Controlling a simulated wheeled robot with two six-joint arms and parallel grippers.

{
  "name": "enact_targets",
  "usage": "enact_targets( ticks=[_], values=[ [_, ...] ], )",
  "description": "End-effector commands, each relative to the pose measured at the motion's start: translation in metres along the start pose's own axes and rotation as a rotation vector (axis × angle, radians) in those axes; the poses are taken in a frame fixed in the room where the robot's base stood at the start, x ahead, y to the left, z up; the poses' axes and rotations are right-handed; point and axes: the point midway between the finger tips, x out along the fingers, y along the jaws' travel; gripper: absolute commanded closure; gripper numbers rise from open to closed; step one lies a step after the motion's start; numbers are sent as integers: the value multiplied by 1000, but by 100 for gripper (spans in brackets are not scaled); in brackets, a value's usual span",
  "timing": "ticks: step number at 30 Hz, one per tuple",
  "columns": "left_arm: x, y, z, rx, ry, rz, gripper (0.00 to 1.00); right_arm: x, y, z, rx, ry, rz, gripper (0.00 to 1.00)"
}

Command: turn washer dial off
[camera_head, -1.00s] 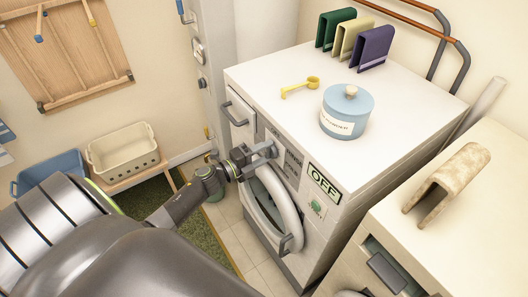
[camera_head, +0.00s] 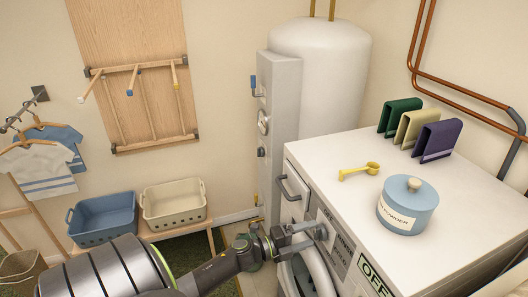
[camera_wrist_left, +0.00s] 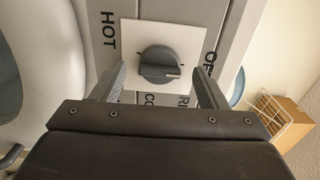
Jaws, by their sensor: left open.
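The washer (camera_head: 340,175) is white with a grey front panel. Its dial is a dark grey round knob (camera_wrist_left: 158,63) on a white square plate (camera_wrist_left: 190,38) in the left wrist view. A pale mark on the knob points right and slightly down. HOT is printed to its left, OFF to its right; other labels below are partly hidden by my fingers. My left gripper (camera_head: 312,236) is open at the washer's front panel. In the left wrist view its fingers lie either side of the knob's lower part; I cannot tell whether either touches it. My right gripper is out of view.
On the washer top are a blue powder tub (camera_head: 407,207), a yellow scoop (camera_head: 359,171) and folded cloths (camera_head: 419,133). A green-edged OFF sign (camera_head: 375,280) is on the washer's front. Blue (camera_head: 104,219) and cream (camera_head: 174,205) baskets stand left. A white tank (camera_head: 320,85) stands behind.

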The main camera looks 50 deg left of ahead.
Motion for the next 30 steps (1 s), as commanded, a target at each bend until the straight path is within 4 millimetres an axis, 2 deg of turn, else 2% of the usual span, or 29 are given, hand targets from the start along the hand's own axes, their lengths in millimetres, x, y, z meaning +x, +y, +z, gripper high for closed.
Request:
enact_targets(
  ticks=[1,6,15,24,30],
  values=[
    [-12,5,0,3,1,4,33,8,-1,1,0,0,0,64],
    [-49,6,0,3,2,5,33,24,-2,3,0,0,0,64],
    [-101,3,0,0,3,4,33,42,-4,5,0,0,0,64],
    [-137,1,0,-1,3,3,33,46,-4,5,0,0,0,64],
    [-147,0,0,-1,2,1,33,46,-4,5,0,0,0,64]
  ],
)
